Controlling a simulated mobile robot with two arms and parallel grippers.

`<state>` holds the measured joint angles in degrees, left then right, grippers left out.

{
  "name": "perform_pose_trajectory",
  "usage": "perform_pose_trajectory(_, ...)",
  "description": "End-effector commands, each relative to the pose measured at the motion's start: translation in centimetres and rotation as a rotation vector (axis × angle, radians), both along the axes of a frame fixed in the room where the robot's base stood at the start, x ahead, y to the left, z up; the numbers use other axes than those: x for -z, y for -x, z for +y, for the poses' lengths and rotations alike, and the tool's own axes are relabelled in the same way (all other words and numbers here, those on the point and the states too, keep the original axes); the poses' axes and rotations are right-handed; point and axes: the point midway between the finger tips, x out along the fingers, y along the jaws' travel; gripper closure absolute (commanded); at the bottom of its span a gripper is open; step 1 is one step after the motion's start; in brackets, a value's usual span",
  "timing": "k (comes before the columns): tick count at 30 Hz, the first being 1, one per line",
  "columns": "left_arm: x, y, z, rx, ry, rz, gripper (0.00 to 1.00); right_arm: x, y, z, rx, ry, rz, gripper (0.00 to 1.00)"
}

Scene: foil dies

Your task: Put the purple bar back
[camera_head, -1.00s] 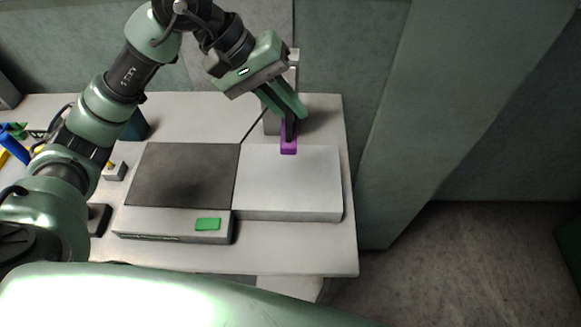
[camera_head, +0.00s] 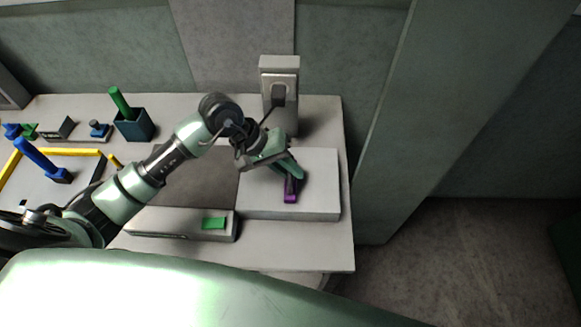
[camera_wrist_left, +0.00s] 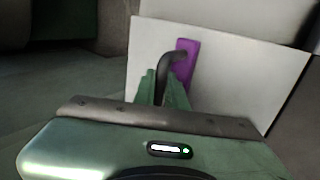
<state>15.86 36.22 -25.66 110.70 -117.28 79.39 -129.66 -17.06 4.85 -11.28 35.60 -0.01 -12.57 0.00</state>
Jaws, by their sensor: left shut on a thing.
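The purple bar (camera_head: 291,190) is at my left gripper (camera_head: 290,174), over the white block (camera_head: 322,187) on the table. In the left wrist view the purple bar (camera_wrist_left: 187,62) has a dark curved handle (camera_wrist_left: 170,60), and the left gripper (camera_wrist_left: 166,88) is shut on it. I cannot tell whether the bar touches the white surface (camera_wrist_left: 225,82) beneath it. My right gripper is not in view.
A dark plate (camera_head: 195,170) lies left of the white block, partly behind my arm. A panel with a green pad (camera_head: 213,223) is in front. A grey post (camera_head: 279,77) stands behind. A teal cup (camera_head: 134,127) and blue tools (camera_head: 42,160) are at left.

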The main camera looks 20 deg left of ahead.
Motion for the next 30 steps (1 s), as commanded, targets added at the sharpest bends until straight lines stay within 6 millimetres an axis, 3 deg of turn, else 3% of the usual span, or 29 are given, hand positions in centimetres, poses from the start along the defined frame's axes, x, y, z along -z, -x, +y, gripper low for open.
perform_pose_trajectory(13,0.63,-0.06,-0.02,0.001,0.001,-0.003,1.0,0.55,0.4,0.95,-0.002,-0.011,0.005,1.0)
perform_pose_trajectory(14,0.6,-0.01,0.01,0.0,0.0,-0.001,0.82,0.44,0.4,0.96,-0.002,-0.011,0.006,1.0)
perform_pose_trajectory(15,0.54,-0.01,0.0,0.001,0.0,-0.001,0.71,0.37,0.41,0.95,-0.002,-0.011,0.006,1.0)
perform_pose_trajectory(16,0.53,0.0,0.0,0.001,0.0,-0.001,0.66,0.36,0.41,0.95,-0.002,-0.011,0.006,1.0)
perform_pose_trajectory(28,0.05,0.0,-0.02,0.0,0.001,0.0,0.66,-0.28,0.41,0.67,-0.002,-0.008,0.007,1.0)
perform_pose_trajectory(30,-0.22,-0.02,0.55,0.0,-0.003,-0.005,0.66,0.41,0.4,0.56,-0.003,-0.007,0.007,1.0)
